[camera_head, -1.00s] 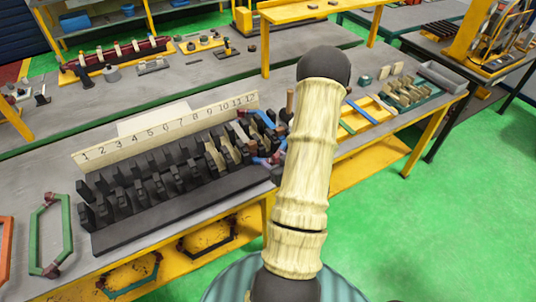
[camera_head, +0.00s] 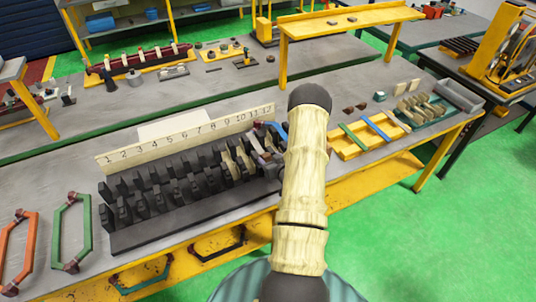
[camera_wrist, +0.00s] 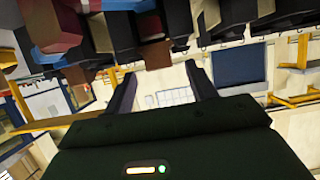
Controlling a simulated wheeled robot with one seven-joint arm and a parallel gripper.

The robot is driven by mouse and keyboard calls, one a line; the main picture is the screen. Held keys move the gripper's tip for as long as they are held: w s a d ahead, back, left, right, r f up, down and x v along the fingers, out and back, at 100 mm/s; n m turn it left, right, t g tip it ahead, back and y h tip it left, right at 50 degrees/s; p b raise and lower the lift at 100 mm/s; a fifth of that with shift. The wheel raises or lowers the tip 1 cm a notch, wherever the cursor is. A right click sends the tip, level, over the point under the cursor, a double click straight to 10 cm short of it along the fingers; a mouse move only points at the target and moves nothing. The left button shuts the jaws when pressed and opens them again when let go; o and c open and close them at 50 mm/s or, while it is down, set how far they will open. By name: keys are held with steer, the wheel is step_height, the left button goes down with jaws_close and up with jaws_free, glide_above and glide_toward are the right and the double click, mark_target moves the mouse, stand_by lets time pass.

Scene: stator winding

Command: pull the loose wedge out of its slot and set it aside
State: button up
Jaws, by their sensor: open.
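The dark slotted stator (camera_head: 160,220) lies on the bench below a numbered strip (camera_head: 190,135). Several pale wedges (camera_head: 229,168) stand in slots toward its right end. Which one is loose I cannot tell. In the wrist view the stator teeth (camera_wrist: 180,25) hang along the top, with a pale wedge (camera_wrist: 207,14) between dark teeth and another pale piece at left. My gripper (camera_wrist: 160,85) is open, its two dark fingers apart with nothing held between them. The fingertips are just below the teeth in that view. My arm hides part of the stator's right end in the head view.
Red and blue coil parts (camera_head: 272,132) crowd the stator's right end. A yellow tray (camera_head: 365,135) and a teal tray of pale pieces (camera_head: 425,112) sit to the right. Green (camera_head: 72,232) and orange (camera_head: 17,250) coil frames lie at left. Bare bench shows behind the stator.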

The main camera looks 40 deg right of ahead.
steer(key=shift+x, duration=1.25)
steer(key=c, duration=1.1)
steer(key=shift+o, duration=0.2)
steer(key=shift+s+a, duration=0.1)
steer(key=shift+s+a, duration=0.15)
steer(key=shift+s, duration=1.15)
